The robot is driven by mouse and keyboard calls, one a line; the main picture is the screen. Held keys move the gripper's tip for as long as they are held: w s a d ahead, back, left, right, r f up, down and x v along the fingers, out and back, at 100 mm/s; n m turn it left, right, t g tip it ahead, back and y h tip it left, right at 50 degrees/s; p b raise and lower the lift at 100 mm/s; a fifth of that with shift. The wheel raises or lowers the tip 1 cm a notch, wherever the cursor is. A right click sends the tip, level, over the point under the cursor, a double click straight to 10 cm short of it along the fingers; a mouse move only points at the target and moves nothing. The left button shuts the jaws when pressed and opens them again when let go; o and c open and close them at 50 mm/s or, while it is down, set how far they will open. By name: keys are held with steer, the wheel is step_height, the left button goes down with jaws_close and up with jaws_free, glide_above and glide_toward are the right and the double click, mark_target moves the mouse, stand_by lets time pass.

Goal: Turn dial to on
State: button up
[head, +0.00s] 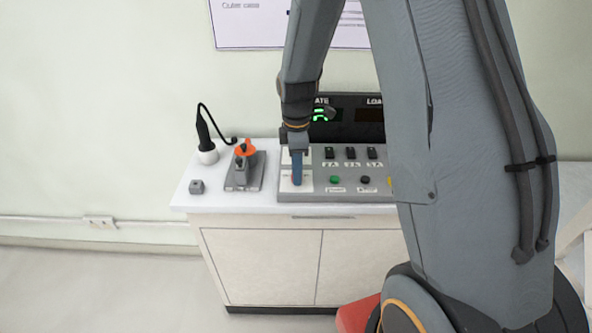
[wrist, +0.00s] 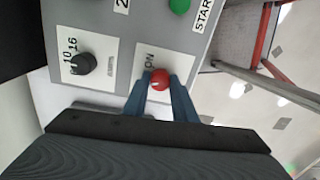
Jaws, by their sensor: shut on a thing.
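The red dial (wrist: 159,79) with a pale pointer mark sits on a white plate (wrist: 148,61) of the grey control panel (wrist: 115,18). The letters beside it are partly hidden and appear to read "ON". My gripper (wrist: 158,84) is shut on the red dial, one blue finger on each side of it. In the head view, my gripper (head: 297,180) points down at the left end of the panel (head: 325,193) and hides the dial. The dial's exact angle is hard to tell.
A black numbered knob (wrist: 82,64) is beside the dial. A green button (head: 335,180) and several black switches (head: 350,153) are to the right on the panel. A grey device with an orange top (head: 245,150) and a black corded tool (head: 203,130) stand left on the white cabinet (head: 262,262).

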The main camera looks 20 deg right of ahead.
steer(key=m, duration=0.6)
steer(key=shift+p, duration=0.35)
steer(key=m, duration=0.4)
steer(key=shift+m+p, duration=0.3)
steer(key=shift+m, duration=1.3)
steer(key=shift+w+r, duration=0.1)
steer(key=o, duration=1)
steer(key=shift+o, duration=0.2)
step_height(320, 180, up, 8)
steer(key=shift+d+f+b, duration=0.15)
steer(key=shift+b, duration=0.9)
